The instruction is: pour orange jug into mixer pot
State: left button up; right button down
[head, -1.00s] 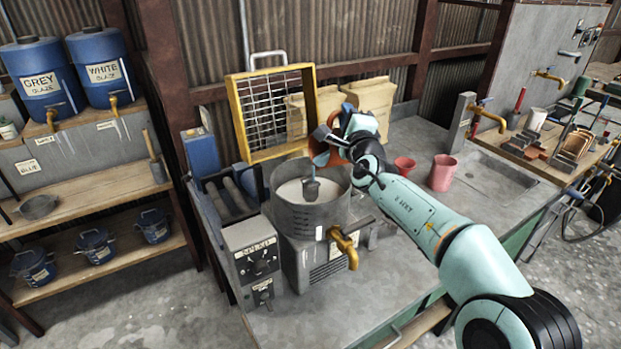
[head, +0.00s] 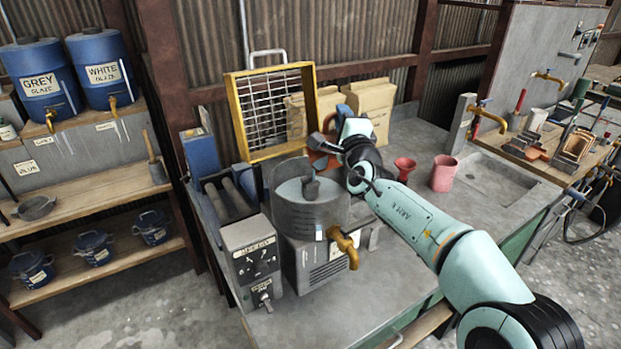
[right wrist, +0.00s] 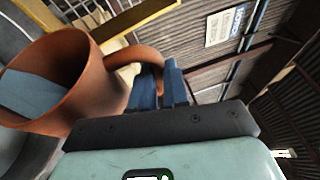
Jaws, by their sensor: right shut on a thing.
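The orange jug (right wrist: 90,62) fills the left of the right wrist view, with a blue-grey surface inside its open mouth. My right gripper (right wrist: 158,88) is shut on its handle. In the head view the jug (head: 317,160) is mostly hidden behind my right gripper (head: 338,130) and wrist, just behind the mixer pot's far right rim. Its exact tilt is hard to tell there. The mixer pot (head: 300,214) is a grey metal drum with blue-grey contents around a central stirrer. My left gripper is not in view.
A yellow-framed grid (head: 238,115) stands behind the pot. A brass tap (head: 346,246) juts from its front right. A control box (head: 250,255) stands at the front left.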

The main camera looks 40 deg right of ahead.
jog(key=shift+a, duration=0.2)
dwell(0.5)
jog(key=shift+a+n+b, duration=0.5)
jog(key=shift+n, duration=0.2)
